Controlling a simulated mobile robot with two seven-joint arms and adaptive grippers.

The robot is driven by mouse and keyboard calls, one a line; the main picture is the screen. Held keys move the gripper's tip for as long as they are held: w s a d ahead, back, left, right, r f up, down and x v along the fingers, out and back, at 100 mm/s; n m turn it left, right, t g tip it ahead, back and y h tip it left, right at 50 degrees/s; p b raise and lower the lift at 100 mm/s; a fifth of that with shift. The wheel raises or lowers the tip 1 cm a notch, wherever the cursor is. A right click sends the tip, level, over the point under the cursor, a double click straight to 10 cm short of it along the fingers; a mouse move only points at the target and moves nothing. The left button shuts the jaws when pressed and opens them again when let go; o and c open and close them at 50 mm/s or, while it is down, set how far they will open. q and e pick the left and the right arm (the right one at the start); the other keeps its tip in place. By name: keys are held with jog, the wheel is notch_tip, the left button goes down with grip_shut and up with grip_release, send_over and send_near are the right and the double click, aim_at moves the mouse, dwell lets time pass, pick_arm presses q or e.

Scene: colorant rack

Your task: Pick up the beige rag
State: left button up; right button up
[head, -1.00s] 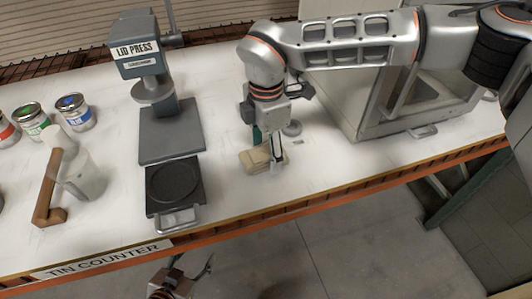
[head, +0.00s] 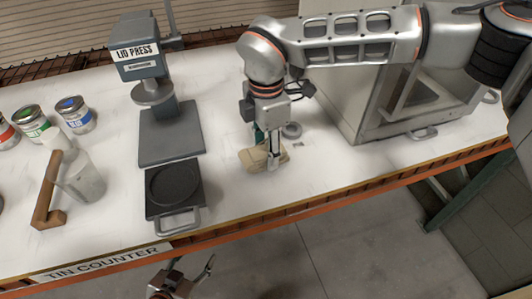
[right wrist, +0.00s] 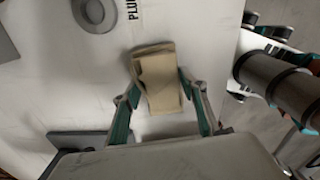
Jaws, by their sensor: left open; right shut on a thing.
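The beige rag (head: 262,158) is a folded cloth at the counter's front edge area, right of the lid press. My right gripper (head: 266,154) points down over it and is shut on it. In the right wrist view the rag (right wrist: 158,78) sits between the two teal-edged fingers of the right gripper (right wrist: 160,88). Whether the rag is clear of the counter cannot be told. My left gripper (head: 187,272) is open and empty, below the counter's front edge at the bottom of the head view.
The grey lid press (head: 165,130) stands left of the rag, with a black plate (head: 175,185) before it. A clear jug (head: 82,178), a wooden-handled tool (head: 46,190) and paint tins (head: 74,115) are further left. A large grey cabinet (head: 365,105) stands right. A round grey disc (head: 292,130) lies behind the rag.

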aim_at(266, 150)
notch_tip(266, 150, up, 19)
jog(key=b, duration=0.1)
jog(key=shift+f, duration=0.15)
dwell(0.4)
